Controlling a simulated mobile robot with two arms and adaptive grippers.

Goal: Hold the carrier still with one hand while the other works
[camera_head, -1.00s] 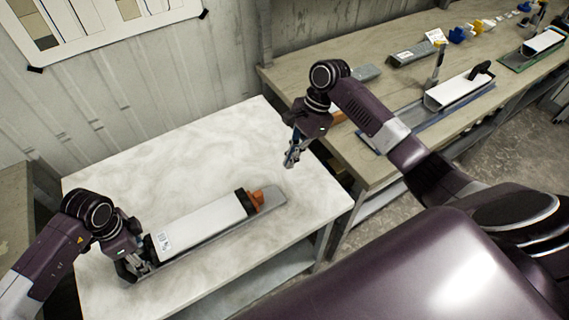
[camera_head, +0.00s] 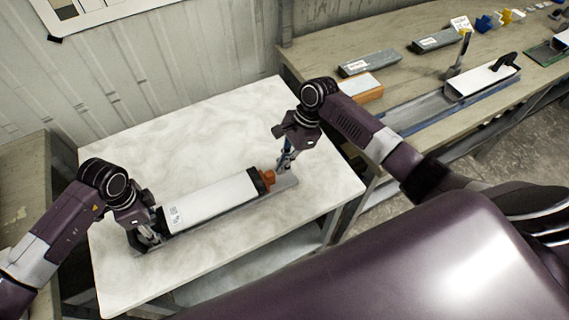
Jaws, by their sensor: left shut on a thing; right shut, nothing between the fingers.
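The carrier (camera_head: 291,182) is a long grey tray on the white table. In it lies a white core liner (camera_head: 212,200) with black ends and an orange plug (camera_head: 267,177) at its right end. My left gripper (camera_head: 148,240) is shut on the carrier's left end; its fingers partly hide the grip. My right gripper (camera_head: 284,166) is shut and empty, just behind and right of the orange plug, over the carrier's right end. Whether its tips touch anything I cannot tell.
The white table (camera_head: 225,120) is clear behind the carrier. A wooden bench (camera_head: 400,85) on the right bears grey boxes (camera_head: 368,62), an orange block (camera_head: 362,90) and another white liner (camera_head: 482,77) in a tray. A wall stands behind.

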